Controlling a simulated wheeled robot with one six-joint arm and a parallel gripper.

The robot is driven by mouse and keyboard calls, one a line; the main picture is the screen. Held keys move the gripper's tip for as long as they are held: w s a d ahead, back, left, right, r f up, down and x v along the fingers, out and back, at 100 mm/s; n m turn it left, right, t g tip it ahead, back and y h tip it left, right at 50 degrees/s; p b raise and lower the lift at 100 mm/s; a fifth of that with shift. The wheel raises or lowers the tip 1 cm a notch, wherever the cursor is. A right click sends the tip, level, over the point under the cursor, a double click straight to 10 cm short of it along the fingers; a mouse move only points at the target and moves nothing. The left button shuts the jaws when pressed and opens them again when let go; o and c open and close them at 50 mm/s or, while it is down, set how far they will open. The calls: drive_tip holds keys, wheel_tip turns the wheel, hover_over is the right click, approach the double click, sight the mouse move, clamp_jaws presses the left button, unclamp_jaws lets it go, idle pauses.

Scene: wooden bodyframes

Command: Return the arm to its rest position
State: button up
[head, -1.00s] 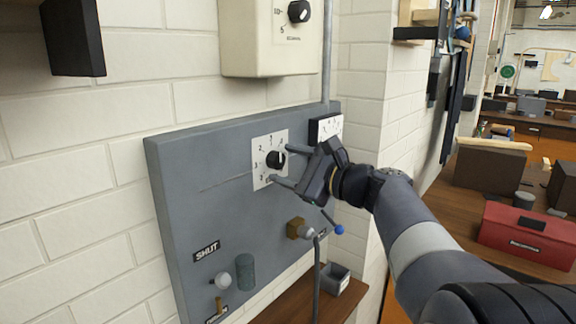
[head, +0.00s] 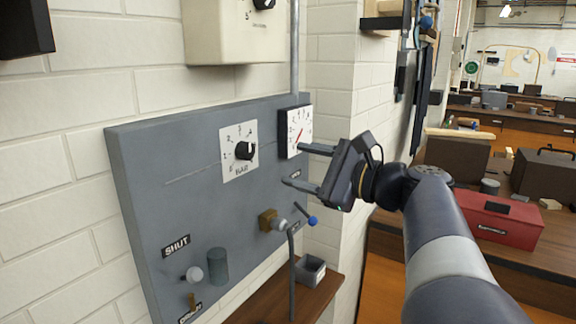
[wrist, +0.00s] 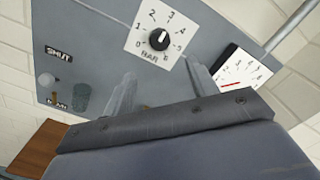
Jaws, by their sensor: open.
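My gripper (head: 308,167) is open and empty in the head view. Its two fingers point left toward the grey panel (head: 140,200), apart from the dial. The black dial knob (head: 244,151) sits on a white numbered plate (head: 238,168) on that panel, left of my fingertips. In the wrist view the knob (wrist: 159,40) shows beyond my fingers, with nothing between them. A white gauge (head: 297,130) with a red needle is at the panel's upper right, partly behind the upper finger in the head view.
A blue-tipped lever (head: 312,220) and brass valve (head: 268,219) sit below my gripper. A cream box (head: 225,35) hangs above the panel. A small grey bin (head: 310,270) stands below. A red toolbox (head: 500,220) is on the bench at right.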

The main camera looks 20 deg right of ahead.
sight(251, 153)
drive_tip(key=p+x, duration=0.2)
drive_tip(key=x, duration=0.9)
drive_tip(key=shift+s+d, duration=0.1)
drive_tip(key=shift+d, duration=0.05)
idle(0.3)
